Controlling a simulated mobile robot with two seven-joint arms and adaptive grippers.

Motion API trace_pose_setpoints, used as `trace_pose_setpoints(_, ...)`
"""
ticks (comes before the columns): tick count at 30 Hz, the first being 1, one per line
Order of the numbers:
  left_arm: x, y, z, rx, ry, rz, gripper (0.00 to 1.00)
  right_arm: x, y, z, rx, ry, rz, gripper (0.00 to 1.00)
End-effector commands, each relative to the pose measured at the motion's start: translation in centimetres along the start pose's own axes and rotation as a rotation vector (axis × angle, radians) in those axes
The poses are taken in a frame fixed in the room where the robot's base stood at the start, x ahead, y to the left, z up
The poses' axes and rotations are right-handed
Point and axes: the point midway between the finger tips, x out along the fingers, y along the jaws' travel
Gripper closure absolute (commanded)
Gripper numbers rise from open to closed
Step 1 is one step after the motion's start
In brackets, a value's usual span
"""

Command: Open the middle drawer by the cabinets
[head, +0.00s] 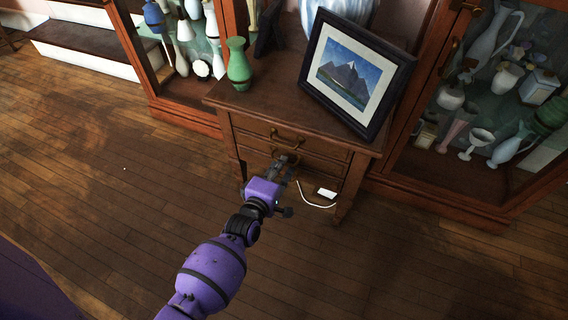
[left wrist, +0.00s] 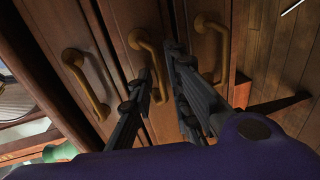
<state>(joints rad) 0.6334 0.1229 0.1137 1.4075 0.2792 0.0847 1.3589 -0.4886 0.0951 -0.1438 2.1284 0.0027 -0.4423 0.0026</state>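The small wooden cabinet (head: 225,97) stands between two display cabinets, with drawers one above another, each with a curved brass handle. In the left wrist view the middle drawer's handle (left wrist: 143,42) lies between the top handle (left wrist: 82,80) and the lowest handle (left wrist: 219,40). The middle drawer looks shut. My left gripper (head: 282,163) is at the drawer fronts. In the left wrist view its fingers (left wrist: 160,80) are apart, on either side of the middle handle's near end; I cannot tell whether they touch it. My right gripper is not in view.
A green vase (head: 238,66) and a framed mountain picture (head: 356,75) stand on the cabinet top. Glass-fronted cabinets with vases stand left (head: 185,110) and right (head: 440,185). A white device with a cord (head: 326,193) is low by the cabinet. The wooden floor (head: 110,170) in front is clear.

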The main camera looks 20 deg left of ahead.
Motion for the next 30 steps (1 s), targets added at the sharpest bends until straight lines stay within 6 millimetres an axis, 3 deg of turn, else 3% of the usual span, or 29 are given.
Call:
trace_pose_setpoints(6,1.9,-0.1,-0.1,0.002,0.001,-0.001,0.83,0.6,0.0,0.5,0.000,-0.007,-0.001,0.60)
trace_pose_setpoints(14,2.0,0.0,0.0,0.002,0.000,-0.001,0.83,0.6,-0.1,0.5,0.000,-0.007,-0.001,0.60)
trace_pose_setpoints(18,2.0,0.0,0.0,0.002,0.000,-0.001,1.00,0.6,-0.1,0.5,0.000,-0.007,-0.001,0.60)
trace_pose_setpoints(30,1.9,0.0,0.0,0.002,0.000,-0.001,1.00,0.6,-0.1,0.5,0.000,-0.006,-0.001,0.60)
